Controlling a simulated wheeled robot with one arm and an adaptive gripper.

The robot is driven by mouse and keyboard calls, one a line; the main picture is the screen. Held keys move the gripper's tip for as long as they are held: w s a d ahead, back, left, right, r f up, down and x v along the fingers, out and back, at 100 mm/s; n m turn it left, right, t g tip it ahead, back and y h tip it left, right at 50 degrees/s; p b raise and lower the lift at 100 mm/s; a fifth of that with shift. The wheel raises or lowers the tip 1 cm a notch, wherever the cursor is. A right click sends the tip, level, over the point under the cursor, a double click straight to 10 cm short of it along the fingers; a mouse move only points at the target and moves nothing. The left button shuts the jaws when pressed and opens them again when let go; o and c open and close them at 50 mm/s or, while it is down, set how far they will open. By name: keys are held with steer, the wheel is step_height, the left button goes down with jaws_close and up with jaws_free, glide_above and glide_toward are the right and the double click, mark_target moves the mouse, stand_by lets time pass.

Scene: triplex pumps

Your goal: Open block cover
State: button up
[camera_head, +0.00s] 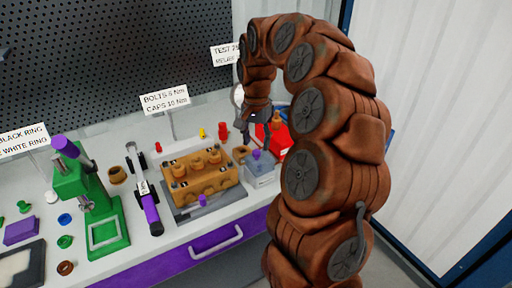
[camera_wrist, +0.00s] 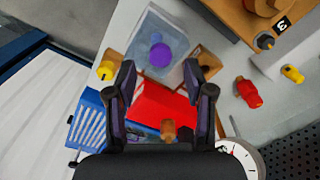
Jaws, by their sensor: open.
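A tan-brown block (camera_head: 205,185) with several round caps on top sits on a grey plate on the bench. Its corner with a "3" label shows in the wrist view (camera_wrist: 240,17). Right of it stands a grey-blue see-through box (camera_head: 262,178) with a purple knob (camera_head: 257,155) on top. In the wrist view the box (camera_wrist: 150,28) and its purple knob (camera_wrist: 161,55) lie just beyond my fingertips. My gripper (camera_wrist: 160,72) is open and empty, pointing down above the bench near the box. I cannot tell which part is the block cover.
A red box (camera_wrist: 165,104) and a blue rack (camera_wrist: 88,125) lie beneath my gripper. A gauge (camera_wrist: 238,160) is close on the right. A green press (camera_head: 90,195) and purple-handled tool (camera_head: 151,212) stand left of the block. A pegboard (camera_head: 120,60) backs the bench.

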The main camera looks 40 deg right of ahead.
mark_target(256, 152)
steer(key=shift+f+p, duration=0.35)
steer(key=shift+f, duration=1.45)
jaws_close()
